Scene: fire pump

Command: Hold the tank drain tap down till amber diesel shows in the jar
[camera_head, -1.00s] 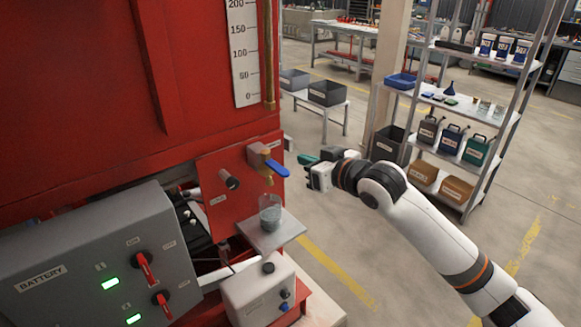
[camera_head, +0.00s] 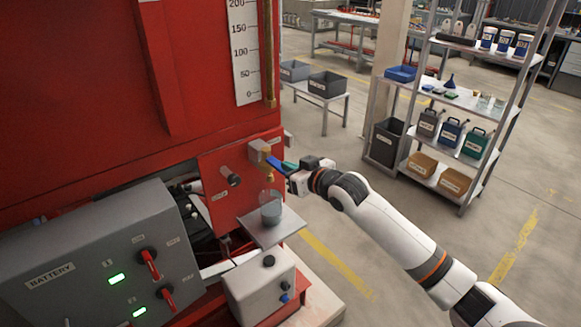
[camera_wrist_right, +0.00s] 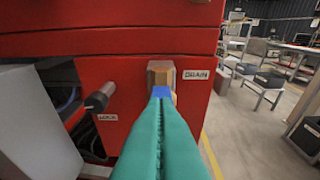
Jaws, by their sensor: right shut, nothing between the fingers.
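The drain tap is a brass fitting on the red panel with a blue lever (camera_head: 274,162). Below its spout, a clear jar (camera_head: 271,212) stands upright on a small grey shelf (camera_head: 262,236). The jar's contents look grey-blue. My right gripper (camera_head: 288,168) is shut, with teal fingertips at the lever's outer end. In the right wrist view the closed fingers (camera_wrist_right: 161,110) point at the tap body (camera_wrist_right: 161,72) and cover most of the blue lever (camera_wrist_right: 161,92). I cannot tell whether they press on it. My left gripper is not in view.
A black LOCK knob (camera_head: 230,176) sticks out left of the tap. A grey battery box (camera_head: 90,255) and a white box (camera_head: 262,290) stand near the front. A shelf rack (camera_head: 440,130) stands at right. The floor between is clear.

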